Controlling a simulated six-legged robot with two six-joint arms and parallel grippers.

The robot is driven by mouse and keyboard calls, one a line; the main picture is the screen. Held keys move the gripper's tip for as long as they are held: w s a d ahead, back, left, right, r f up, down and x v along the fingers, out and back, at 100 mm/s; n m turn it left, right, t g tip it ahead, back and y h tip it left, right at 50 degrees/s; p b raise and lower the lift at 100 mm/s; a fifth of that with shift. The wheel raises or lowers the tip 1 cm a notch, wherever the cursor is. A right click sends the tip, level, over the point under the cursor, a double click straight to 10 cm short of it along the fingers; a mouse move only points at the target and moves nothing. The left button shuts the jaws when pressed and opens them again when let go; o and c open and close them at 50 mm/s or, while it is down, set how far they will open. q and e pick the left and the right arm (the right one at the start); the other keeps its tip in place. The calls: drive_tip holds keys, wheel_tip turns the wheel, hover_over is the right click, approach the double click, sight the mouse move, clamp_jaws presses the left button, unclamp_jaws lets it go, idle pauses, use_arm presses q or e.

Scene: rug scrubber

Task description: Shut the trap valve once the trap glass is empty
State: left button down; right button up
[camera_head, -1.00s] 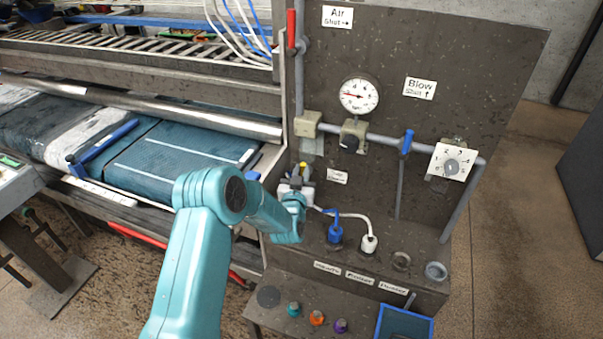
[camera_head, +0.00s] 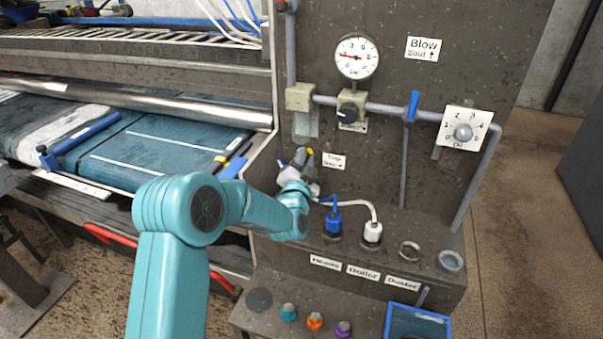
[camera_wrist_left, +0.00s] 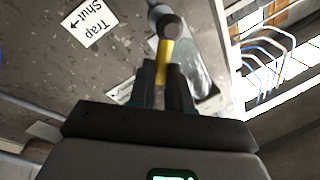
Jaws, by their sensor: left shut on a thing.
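My left gripper (camera_head: 306,160) is at the panel, left of the white "Trap" label (camera_head: 334,160). In the left wrist view its fingers (camera_wrist_left: 168,82) are shut on the trap valve's yellow lever (camera_wrist_left: 165,52). The lever runs from a grey round end (camera_wrist_left: 170,24) down between the fingers, which hide its lower part. The trap glass (camera_head: 305,124) hangs below a beige block, above the gripper. A clear, glass-like body also shows beside the lever in the left wrist view (camera_wrist_left: 194,72). I cannot make out a liquid level in it. My right gripper is out of view.
A gauge (camera_head: 357,57), a blue-handled valve (camera_head: 412,106) and a dial (camera_head: 463,132) are on the panel. Blue (camera_head: 333,222) and white (camera_head: 372,233) plugs with cables stand close right of the gripper. The rug machine's roller (camera_head: 140,103) is at left.

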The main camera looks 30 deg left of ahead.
use_arm(q)
drive_tip(key=shift+w+d+f+m+t+h+b, duration=0.1)
drive_tip(key=shift+d+f+m+t+h+b, duration=0.3)
drive_tip(key=shift+m+b, duration=1.6)
drive_tip(key=shift+a+f+m+t+h+b, duration=0.1)
drive_tip(key=shift+f+m+h+b, duration=0.6)
drive_tip(key=shift+m+b, duration=1.25)
drive_tip(key=shift+w+d+f+m+t+h+b, duration=0.2)
drive_tip(key=shift+f+m+b, duration=0.5)
drive_tip(key=shift+m+b, duration=1.3)
drive_tip(key=shift+s, duration=0.15)
drive_tip(key=c, duration=1.1)
unclamp_jaws()
drive_tip(key=shift+d, duration=0.1)
drive_tip(key=b+v, duration=0.2)
drive_tip(key=v, duration=1.4)
drive_tip(key=shift+s+f, duration=0.15)
